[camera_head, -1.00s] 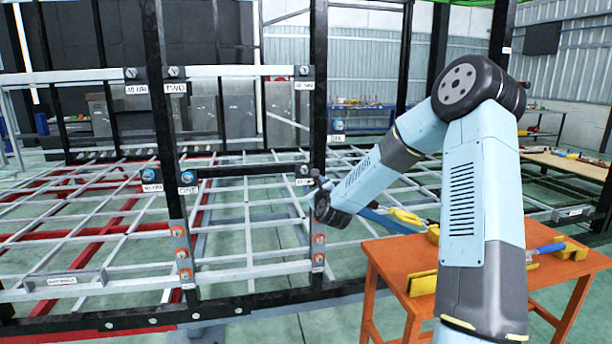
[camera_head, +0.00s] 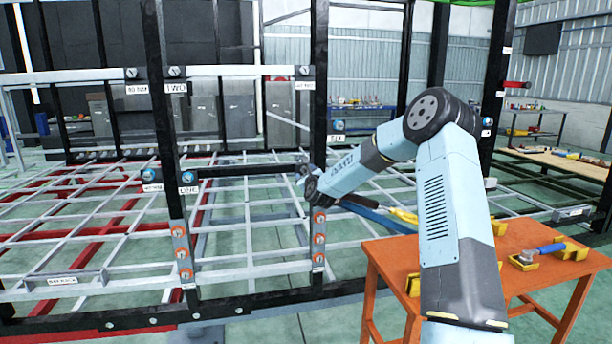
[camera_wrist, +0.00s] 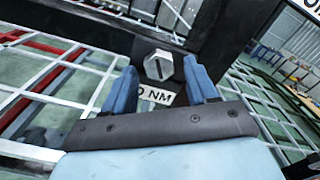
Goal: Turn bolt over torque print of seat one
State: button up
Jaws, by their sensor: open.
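The slotted silver bolt (camera_wrist: 158,66) sits in the dark frame in the wrist view. The torque print (camera_wrist: 157,96), partly hidden and reading "0 NM", lies just below it. My gripper (camera_wrist: 159,68) is open, with one blue finger on each side of the bolt. I cannot tell whether the fingers touch it. In the head view my gripper (camera_head: 305,178) is at the right end of the seat-one crossbar (camera_head: 245,171), at the right post, and hides the bolt and print there. The ONE label (camera_head: 189,190) is on the left post.
Blue-headed bolts (camera_head: 188,177) sit at the crossbar's left end. The TWO crossbar (camera_head: 235,71) runs above. Orange bolts (camera_head: 319,238) line the post below my gripper. An orange table (camera_head: 400,262) with tools stands at the right, under my arm.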

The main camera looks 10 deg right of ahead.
jog(key=c, duration=1)
jog(key=shift+a, duration=0.15)
jog(key=shift+c, duration=0.3)
